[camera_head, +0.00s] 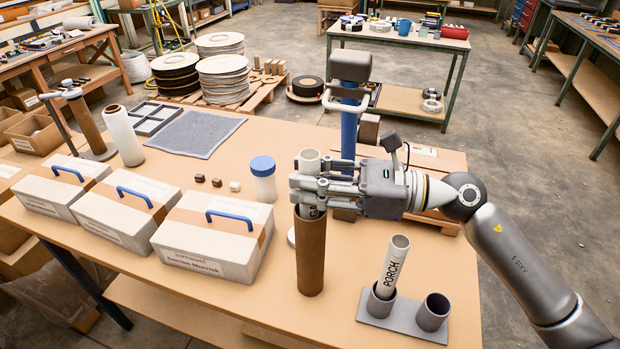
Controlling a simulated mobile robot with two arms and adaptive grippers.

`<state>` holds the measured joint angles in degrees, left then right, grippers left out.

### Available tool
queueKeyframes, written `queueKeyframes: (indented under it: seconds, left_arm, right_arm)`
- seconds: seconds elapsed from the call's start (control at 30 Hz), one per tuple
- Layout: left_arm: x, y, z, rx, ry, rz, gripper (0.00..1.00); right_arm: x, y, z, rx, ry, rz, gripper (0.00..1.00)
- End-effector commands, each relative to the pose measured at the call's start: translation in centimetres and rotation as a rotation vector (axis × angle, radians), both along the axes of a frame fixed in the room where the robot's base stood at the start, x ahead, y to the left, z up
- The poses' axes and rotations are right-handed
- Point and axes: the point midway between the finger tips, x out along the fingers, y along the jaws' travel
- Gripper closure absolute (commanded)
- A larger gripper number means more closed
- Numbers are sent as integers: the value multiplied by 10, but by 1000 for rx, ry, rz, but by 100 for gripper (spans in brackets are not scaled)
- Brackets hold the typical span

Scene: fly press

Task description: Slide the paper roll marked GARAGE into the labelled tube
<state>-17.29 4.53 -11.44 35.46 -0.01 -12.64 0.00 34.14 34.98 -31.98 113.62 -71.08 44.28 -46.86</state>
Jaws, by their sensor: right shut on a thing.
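My right gripper (309,187) is shut around a pale paper roll. The paper roll (310,161) is upright, and its open top shows above the fingers. Below the fingers, dark letters starting "GA" show on it. The rest of the roll is hidden and appears to be inside the mouth of a brown cardboard tube (311,258) standing upright on the table. I see no readable label on the tube. Another pale roll marked PORCH (394,266) leans in one cup of a grey two-cup holder (405,317). The holder's right cup is empty. My left gripper is not in view.
White boxes with blue handles (220,234) line the table's left side. A blue-lidded jar (263,181) stands close left of the gripper, and a blue post (349,120) behind it. A grey mat (195,134) lies at the back left. The table between holder and tube is clear.

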Motion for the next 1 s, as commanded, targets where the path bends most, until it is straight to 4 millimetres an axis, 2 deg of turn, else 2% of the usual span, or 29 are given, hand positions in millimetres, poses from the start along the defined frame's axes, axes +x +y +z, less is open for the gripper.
queueKeyframes:
  seconds: [0.07, 0.37, 0.4, 0.57, 0.87, 1.0]
  left_arm:
    - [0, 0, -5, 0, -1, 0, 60]
    - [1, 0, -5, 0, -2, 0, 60]
    - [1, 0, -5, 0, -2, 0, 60]
    - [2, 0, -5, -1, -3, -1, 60]
    - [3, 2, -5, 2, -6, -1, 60]
    - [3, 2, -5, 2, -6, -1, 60]
  right_arm:
    - [0, 0, -5, 0, -1, 0, 98]
    - [0, 0, -5, 0, -1, 0, 98]
    - [0, 0, -5, 0, -1, 0, 71]
    - [0, 0, -5, 0, 0, 0, 50]
    - [0, 0, -5, 0, 0, 0, 49]
    - [-1, -10, -6, -2, 0, -4, 49]
